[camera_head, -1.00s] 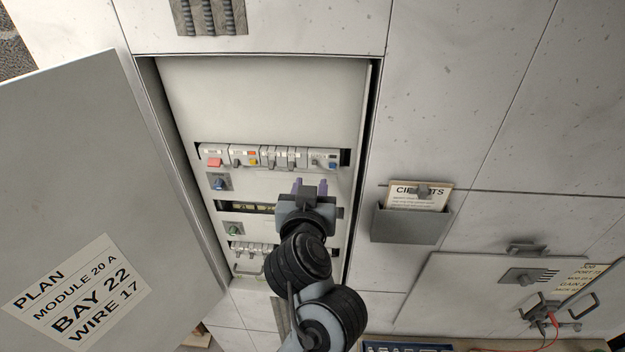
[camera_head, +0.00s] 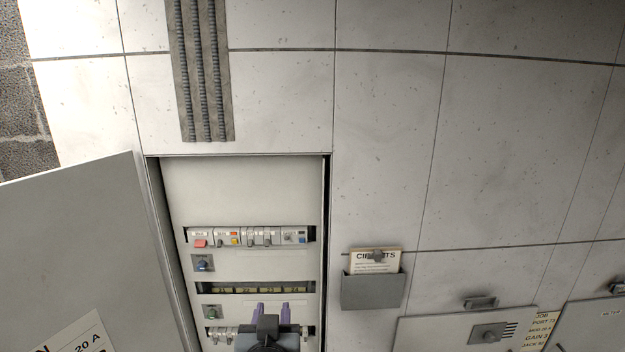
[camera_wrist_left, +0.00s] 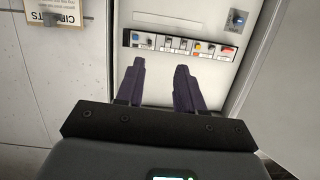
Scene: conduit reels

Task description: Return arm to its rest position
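My left gripper (camera_head: 271,310) is at the bottom of the head view, in front of the lower part of the open electrical cabinet (camera_head: 240,190). Its two purple fingers stand apart with nothing between them. In the left wrist view the same gripper (camera_wrist_left: 160,75) is open and empty, and its fingers point toward a row of breakers (camera_wrist_left: 180,45). The fingers appear clear of the panel. The rest of the left arm is out of the head view. My right gripper is in neither view.
The cabinet door (camera_head: 85,240) hangs open at the left. A document holder (camera_head: 372,291) with a card is on the wall to the right. Ribbed conduits (camera_head: 202,70) run above the cabinet. A closed box (camera_head: 450,333) is at lower right. The wall between is bare.

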